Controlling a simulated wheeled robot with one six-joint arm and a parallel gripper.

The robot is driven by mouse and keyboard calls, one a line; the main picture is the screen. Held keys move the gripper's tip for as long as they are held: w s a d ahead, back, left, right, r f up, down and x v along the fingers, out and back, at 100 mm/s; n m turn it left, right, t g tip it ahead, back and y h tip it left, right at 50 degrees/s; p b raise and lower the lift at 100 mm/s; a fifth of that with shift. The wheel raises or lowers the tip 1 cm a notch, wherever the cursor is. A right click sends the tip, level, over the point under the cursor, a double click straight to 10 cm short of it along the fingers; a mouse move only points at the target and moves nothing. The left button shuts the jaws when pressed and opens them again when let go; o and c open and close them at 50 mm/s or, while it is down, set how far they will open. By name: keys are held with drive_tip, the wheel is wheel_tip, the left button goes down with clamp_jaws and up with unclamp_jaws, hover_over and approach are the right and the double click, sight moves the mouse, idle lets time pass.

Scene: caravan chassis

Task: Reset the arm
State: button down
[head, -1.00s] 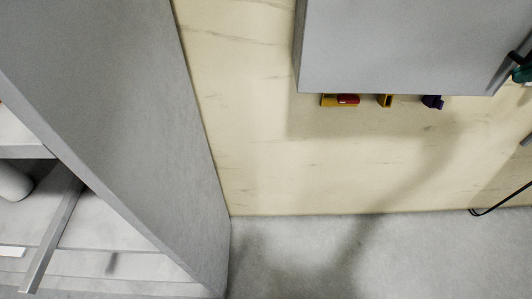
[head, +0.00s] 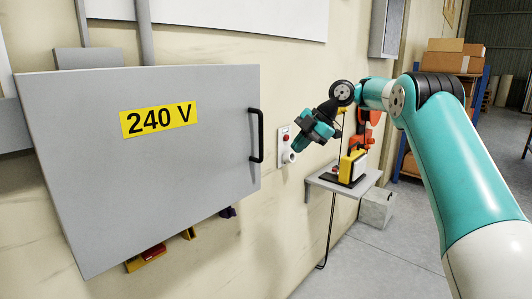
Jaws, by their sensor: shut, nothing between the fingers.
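My arm reaches in from the right edge of the head view, teal and white with dark joints. My gripper (head: 297,146) is at its end, dark and teal, pointing down and left in front of the cream wall. It is shut and empty; its fingertips are small in the picture.
A grey cabinet (head: 190,170) marked "240 V" fills the left. Coloured connectors (head: 147,256) sit beneath it. A small shelf (head: 345,184) holds a yellow and black device (head: 353,165). A grey box (head: 377,207) stands below right. Open floor lies at right, with racked cartons behind.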

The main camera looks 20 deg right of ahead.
drive_tip(key=s+a+r+m+g, duration=0.1)
drive_tip(key=s+a+r+m, duration=0.15)
drive_tip(key=s+a, duration=0.5)
drive_tip(key=s+a+r+m, duration=0.2)
drive_tip(key=s+a+m, duration=0.2)
drive_tip(key=a, duration=0.7)
drive_tip(key=s+a+f+m, duration=0.1)
drive_tip(key=s+f+m, duration=0.1)
drive_tip(key=s, duration=0.7)
drive_tip(key=s+a+f+m+g+h, duration=0.1)
drive_tip(key=s+a+f+m, duration=0.1)
drive_tip(key=s, duration=0.7)
drive_tip(key=s+a+f+m+g+h, duration=0.1)
drive_tip(key=s+a+f+m, duration=0.1)
drive_tip(key=s, duration=0.7)
drive_tip(key=shift+s+f+m, duration=0.2)
drive_tip(key=shift+f+m, duration=0.4)
drive_tip(key=shift+m, duration=0.45)
